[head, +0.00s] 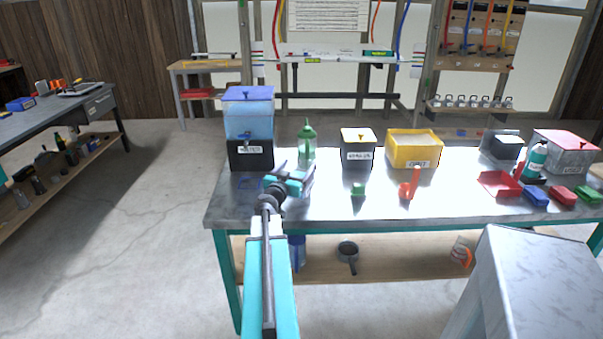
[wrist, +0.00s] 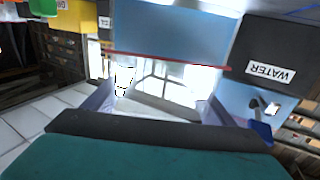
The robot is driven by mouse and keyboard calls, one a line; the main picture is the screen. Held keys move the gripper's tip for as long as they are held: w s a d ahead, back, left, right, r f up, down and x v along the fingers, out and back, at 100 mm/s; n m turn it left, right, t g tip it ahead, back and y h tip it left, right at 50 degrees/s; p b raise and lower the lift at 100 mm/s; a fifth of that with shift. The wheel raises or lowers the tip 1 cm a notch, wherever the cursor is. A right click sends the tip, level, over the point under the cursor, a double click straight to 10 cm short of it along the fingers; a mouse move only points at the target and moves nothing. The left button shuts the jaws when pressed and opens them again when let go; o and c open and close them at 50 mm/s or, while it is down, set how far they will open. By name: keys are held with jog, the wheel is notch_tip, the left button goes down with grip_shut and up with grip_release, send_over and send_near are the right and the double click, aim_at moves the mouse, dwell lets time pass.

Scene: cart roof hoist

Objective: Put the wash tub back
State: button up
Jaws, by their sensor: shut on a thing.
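My gripper (head: 300,182) is over the left end of the steel workbench (head: 265,207), in front of the green bottle (head: 306,146). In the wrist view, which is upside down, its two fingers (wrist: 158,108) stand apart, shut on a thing. A flat blue panel with a red edge (wrist: 172,28) is right ahead of them and seems to be part of what is held. Its full shape is hidden, and I cannot tell for sure that it is the wash tub. The blue and black water container (head: 250,122) stands beside the gripper; its label shows in the wrist view (wrist: 271,72).
A black bin (head: 357,155) and a yellow bin (head: 408,160) stand along the bench's back. A green block (head: 358,189), an orange item (head: 410,188) and a red tray (head: 497,186) lie in front. A grey box-shaped block (head: 530,285) is at front right. Floor at left is clear.

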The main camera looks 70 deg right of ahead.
aim_at(306, 168)
jog(key=shift+s+d, duration=0.45)
jog(key=shift+f, duration=0.1)
jog(key=shift+f+p, duration=0.45)
jog(key=shift+f, duration=1.2)
jog(key=shift+f, duration=0.15)
jog(key=o, duration=2)
jog(key=shift+a, duration=0.15)
jog(key=shift+a+b, duration=1.35)
jog(key=shift+a, duration=3.2)
jog(key=a+p, duration=0.1)
jog(key=p, duration=0.1)
jog(key=a+p, duration=0.1)
jog(key=p, duration=0.2)
jog(key=shift+w+r, duration=0.15)
jog(key=shift+r, duration=0.05)
